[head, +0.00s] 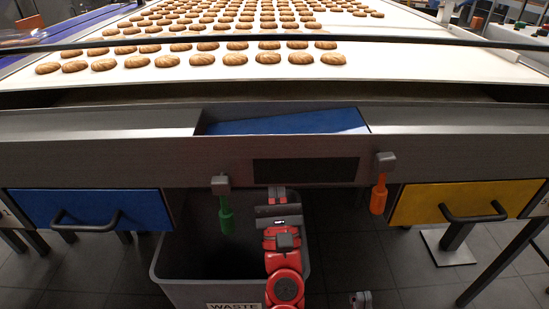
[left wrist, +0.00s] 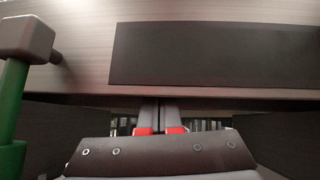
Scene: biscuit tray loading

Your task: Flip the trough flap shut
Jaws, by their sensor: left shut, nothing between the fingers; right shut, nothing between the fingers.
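A recess (head: 200,122) in the steel front beam holds a slanted blue panel (head: 285,123), perhaps the trough flap; I cannot tell for sure. A dark rectangular panel (head: 305,171) sits in the beam's face below it and shows large in the left wrist view (left wrist: 220,55). My left gripper (head: 278,190) is shut and empty, with its tips at the beam's lower edge below the dark panel; its closed fingers also show in the left wrist view (left wrist: 160,108). My right gripper (head: 362,299) shows only its tips at the bottom edge, shut and empty.
A green handle (head: 226,215) hangs left of my left gripper, an orange one (head: 379,195) to the right. A grey waste bin (head: 175,285) stands below. Blue (head: 85,208) and yellow (head: 470,200) drawers flank it. Biscuits (head: 233,59) lie in rows on the white belt (head: 420,65).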

